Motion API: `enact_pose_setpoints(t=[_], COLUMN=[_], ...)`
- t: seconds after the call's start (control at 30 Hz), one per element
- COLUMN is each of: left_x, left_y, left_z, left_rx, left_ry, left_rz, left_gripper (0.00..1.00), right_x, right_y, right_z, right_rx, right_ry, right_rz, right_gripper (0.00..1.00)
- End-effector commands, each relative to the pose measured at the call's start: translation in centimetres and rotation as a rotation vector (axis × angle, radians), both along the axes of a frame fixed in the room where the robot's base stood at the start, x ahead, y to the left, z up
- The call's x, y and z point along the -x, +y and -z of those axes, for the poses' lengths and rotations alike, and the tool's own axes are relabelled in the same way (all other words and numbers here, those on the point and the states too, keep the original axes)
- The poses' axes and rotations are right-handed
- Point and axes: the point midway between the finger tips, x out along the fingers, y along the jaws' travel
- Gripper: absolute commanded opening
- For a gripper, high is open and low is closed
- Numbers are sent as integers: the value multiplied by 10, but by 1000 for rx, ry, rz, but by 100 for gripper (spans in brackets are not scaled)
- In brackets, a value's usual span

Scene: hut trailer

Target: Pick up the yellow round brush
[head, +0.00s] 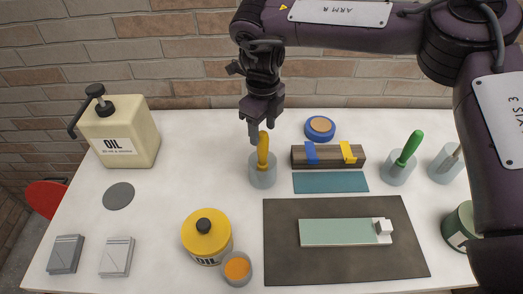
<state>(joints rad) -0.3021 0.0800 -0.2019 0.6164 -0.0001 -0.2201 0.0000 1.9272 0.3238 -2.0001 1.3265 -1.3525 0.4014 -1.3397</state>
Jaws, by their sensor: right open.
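The yellow round brush (263,150) stands upright in a clear grey cup (262,176) near the middle of the table, with its yellow handle up. My right gripper (262,126) points down directly above the brush, its open fingers close to the top of the handle. Whether the fingers straddle the handle or touch it, I cannot tell. The lower end of the brush is hidden inside the cup. My left gripper is not in view.
A green-handled brush (409,147) stands in a cup at right. A dark wooden block (328,157) with blue and yellow pieces and a blue round tin (320,128) are right of the brush. A yellow oil can (207,238) is in front; a cream oil bottle (120,133) is left.

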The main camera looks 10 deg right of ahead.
Motion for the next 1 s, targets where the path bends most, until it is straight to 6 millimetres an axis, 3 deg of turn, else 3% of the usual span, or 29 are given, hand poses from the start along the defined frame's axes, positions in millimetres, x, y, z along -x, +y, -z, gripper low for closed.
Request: enact_pose_setpoints(t=[0.2,0.33,0.63,1.0], left_x=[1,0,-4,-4], left_y=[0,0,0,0], left_z=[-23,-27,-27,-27], left_rx=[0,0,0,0], left_ry=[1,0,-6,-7], left_rz=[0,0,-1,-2], left_gripper=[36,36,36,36], right_x=[3,2,2,2], right_y=[1,1,1,1], right_z=[27,45,52,52], right_rx=[0,0,-1,0], right_ry=[5,1,1,0], right_rz=[-1,0,1,0], right_gripper=[52,52,52,4])
